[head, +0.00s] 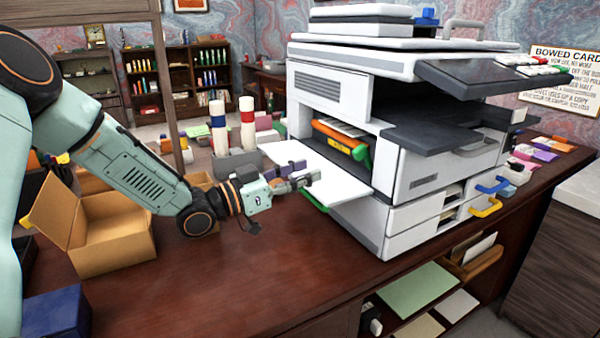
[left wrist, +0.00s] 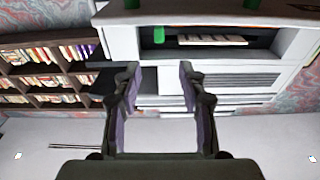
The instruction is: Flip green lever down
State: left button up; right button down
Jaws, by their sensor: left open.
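The white and grey copier (head: 345,55) stands on the desk with its side opening exposed and a white panel (head: 325,178) folded out. A green lever (head: 361,156) hangs at the right end of an orange bar (head: 338,138) inside the opening. A green piece also shows at the opening in the left wrist view (left wrist: 158,35). A separate green handle (head: 315,200) is below the panel. My left gripper (head: 309,175) is open and empty, near the panel's left edge and apart from the lever. Its open fingers also show in the left wrist view (left wrist: 158,82). My right gripper is out of view.
A grey holder (head: 236,163) with two white bottles stands behind my left gripper. An open cardboard box (head: 108,235) is at left and a blue box (head: 55,312) at front left. Blue (head: 492,185) and yellow (head: 487,208) handles project from the copier's right. The front desk middle is clear.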

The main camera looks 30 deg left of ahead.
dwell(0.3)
pick_arm(q)
jog(key=g+p, duration=0.2)
jog(key=p, duration=0.2)
send_near(354, 155)
jog(key=shift+w+d+f+m, duration=0.15)
jog(key=shift+w+d, duration=0.1)
jog(key=shift+d, duration=0.3)
jog(key=shift+w+d+m, duration=0.15)
jog(key=shift+w+d, duration=0.15)
jog(key=shift+d, duration=0.2)
jog(key=shift+w+a+t+y, duration=0.2)
jog(key=shift+w+t+y, duration=0.1)
jog(key=shift+t, duration=0.1)
jog(key=shift+w+d+b, duration=0.15)
jog(key=shift+w+b, duration=0.05)
jog(key=shift+b, duration=0.1)
jog(key=b+x, duration=0.1)
jog(key=x, duration=0.4)
jog(key=shift+w+d, duration=0.3)
jog(key=shift+d, duration=0.05)
jog(key=shift+w+d, duration=0.1)
jog(key=shift+w, duration=0.3)
